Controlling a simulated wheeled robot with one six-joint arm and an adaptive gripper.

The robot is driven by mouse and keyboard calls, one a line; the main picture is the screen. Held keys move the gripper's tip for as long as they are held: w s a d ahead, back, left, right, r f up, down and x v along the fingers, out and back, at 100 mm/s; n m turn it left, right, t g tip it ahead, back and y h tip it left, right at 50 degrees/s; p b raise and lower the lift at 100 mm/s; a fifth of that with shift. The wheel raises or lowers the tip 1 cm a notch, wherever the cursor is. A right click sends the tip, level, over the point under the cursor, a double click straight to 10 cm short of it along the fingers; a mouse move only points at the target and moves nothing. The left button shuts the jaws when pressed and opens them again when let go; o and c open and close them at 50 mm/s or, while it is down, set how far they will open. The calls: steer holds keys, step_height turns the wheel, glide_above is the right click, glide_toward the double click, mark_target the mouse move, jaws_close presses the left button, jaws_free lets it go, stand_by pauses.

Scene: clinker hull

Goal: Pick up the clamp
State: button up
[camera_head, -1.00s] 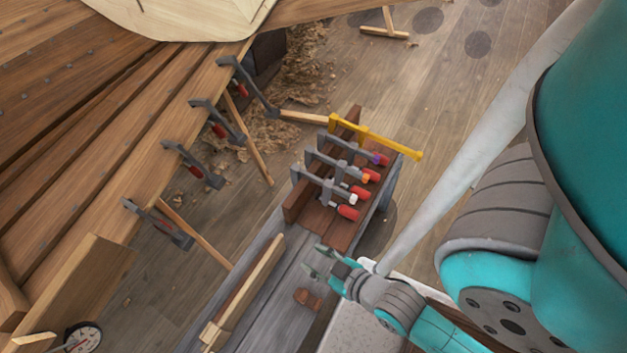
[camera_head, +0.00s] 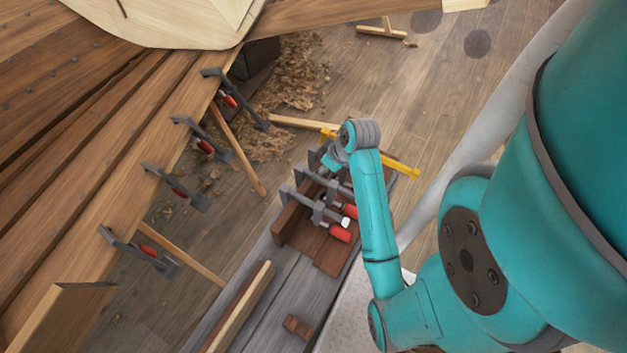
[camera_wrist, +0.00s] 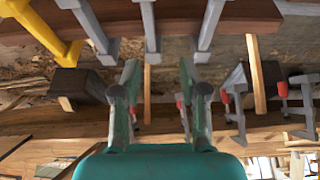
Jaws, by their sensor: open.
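Several grey bar clamps with red handles stand in a row on a wooden rack (camera_head: 331,262). The nearest grey clamp (camera_head: 318,211) and the one behind it (camera_head: 322,183) show in the head view; my arm covers others. A yellow clamp (camera_head: 400,168) lies at the far end of the row. In the wrist view the yellow clamp (camera_wrist: 40,28) is at upper left, with grey clamps (camera_wrist: 149,28) beside it. My gripper (camera_wrist: 160,75) is open and empty there, its fingers pointing towards the row, the middle grey clamp ahead between them.
More clamps (camera_head: 203,140) grip the hull plank edge (camera_head: 150,170) at left. The rack is on a grey bench (camera_head: 285,300) with a small brown block (camera_head: 298,326). Wooden props and shavings (camera_head: 290,85) occupy the floor beyond.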

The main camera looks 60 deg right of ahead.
mark_target(300, 172)
steer(key=x, duration=0.2)
steer(key=d+x, duration=0.1)
steer(key=x, duration=0.1)
steer(key=shift+f, duration=0.4)
steer(key=shift+d+x, duration=0.2)
steer(key=shift+x, duration=2.45)
steer(key=shift+f, duration=0.25)
jaws_close()
